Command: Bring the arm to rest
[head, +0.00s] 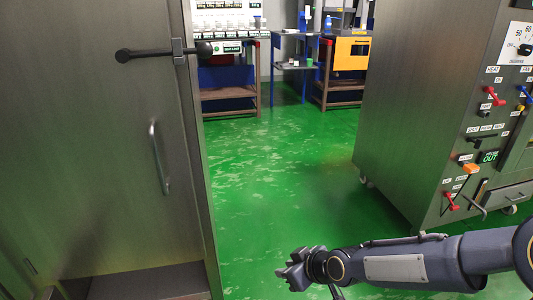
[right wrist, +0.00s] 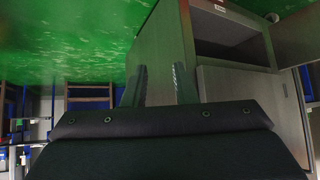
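My right arm comes in from the right edge of the head view, low and roughly level. Its gripper (head: 284,272) hangs in the air over the green floor, apart from the cabinets on both sides. In the right wrist view the two fingers of this gripper (right wrist: 160,82) stand apart with nothing held between them. My left gripper is not in view.
A tall metal cabinet (head: 90,120) with a handle stands at the left. A grey control cabinet (head: 415,100) with coloured levers stands at the right. Benches (head: 232,97) and an orange machine (head: 351,53) stand at the back. The green floor (head: 285,165) between them is clear.

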